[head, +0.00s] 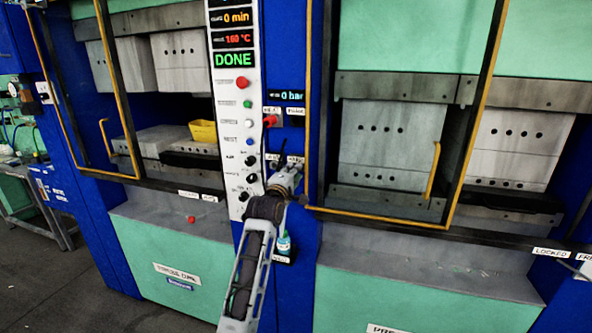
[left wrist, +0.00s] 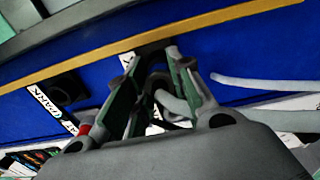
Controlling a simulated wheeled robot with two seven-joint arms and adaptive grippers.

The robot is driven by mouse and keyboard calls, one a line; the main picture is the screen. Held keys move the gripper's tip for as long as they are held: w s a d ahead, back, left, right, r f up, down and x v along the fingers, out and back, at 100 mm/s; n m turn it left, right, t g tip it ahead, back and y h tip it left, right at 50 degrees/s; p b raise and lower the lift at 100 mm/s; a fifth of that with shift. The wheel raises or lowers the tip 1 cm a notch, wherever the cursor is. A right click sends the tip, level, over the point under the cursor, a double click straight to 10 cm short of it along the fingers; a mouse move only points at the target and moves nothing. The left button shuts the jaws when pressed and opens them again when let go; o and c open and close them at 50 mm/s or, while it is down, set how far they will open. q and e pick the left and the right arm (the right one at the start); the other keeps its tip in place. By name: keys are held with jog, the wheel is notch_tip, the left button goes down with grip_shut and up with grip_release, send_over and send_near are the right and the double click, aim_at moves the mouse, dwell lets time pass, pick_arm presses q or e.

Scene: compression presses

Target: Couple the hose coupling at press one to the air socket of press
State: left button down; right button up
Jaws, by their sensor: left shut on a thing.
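My left gripper (head: 287,178) is at the blue column between the two presses, below the 0 bar display (head: 290,97). In the left wrist view my left gripper (left wrist: 155,75) is shut on what looks like the hose coupling (left wrist: 168,100), a grey and dark piece between the fingers. A dark round fitting (left wrist: 68,88) sits on the blue panel to the left, beside a PARK label (left wrist: 42,100) and an AIR label (left wrist: 68,124). In the head view the gripper covers the coupling and most of the sockets. My right gripper is not in view.
A white control panel (head: 236,130) reading DONE stands left of the gripper. A red knob or lever (head: 270,121) is just above it. Yellow-framed guards (head: 434,172) flank the column. A small bottle (head: 284,242) stands below. A grey hose (left wrist: 265,84) crosses the wrist view.

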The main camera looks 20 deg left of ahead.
pick_arm(q)
jog(key=shift+s, duration=0.25)
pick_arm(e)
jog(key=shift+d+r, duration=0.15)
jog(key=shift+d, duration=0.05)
pick_arm(q)
jog(key=shift+s+p, duration=0.35)
jog(key=shift+s, duration=0.1)
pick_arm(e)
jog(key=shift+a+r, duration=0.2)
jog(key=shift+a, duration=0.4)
pick_arm(q)
jog(key=shift+s, duration=0.2)
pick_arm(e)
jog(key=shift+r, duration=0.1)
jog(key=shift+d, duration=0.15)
pick_arm(q)
jog(key=shift+s, duration=0.3)
jog(key=shift+p, duration=0.3)
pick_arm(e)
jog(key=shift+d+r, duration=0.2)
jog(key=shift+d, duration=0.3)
pick_arm(q)
jog(key=shift+s, duration=0.25)
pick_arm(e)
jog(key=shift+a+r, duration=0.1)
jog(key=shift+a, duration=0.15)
